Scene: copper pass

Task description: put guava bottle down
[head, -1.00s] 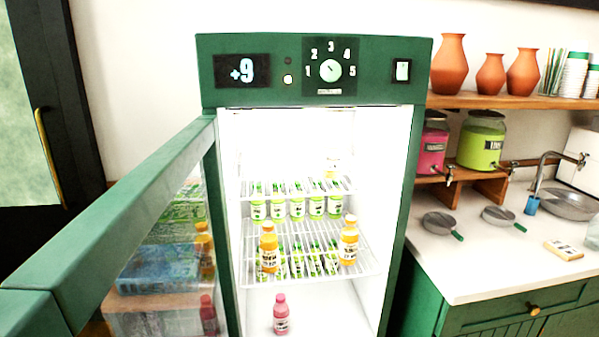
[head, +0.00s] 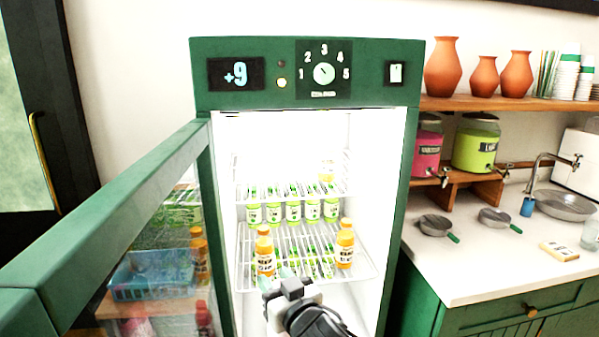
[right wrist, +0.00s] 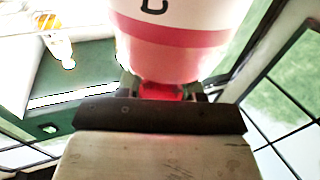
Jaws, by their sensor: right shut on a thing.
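My right gripper (head: 288,284) is inside the open fridge (head: 402,190), low in front of the lower wire shelf. In the right wrist view it is shut on a bottle with a white label and a pink band (right wrist: 178,38), taken as the guava bottle. The pinkish-red part of the bottle sits between the fingers. In the head view my gripper and arm hide the held bottle. Whether its base touches the fridge floor cannot be told. My left gripper is not in view.
Orange bottles (head: 345,250) stand at both sides of the lower shelf, with green-labelled items between them. Green-labelled jars (head: 293,212) line the shelf above. The open glass door (head: 150,185) bounds the left. A counter with pans (head: 436,225) is at right.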

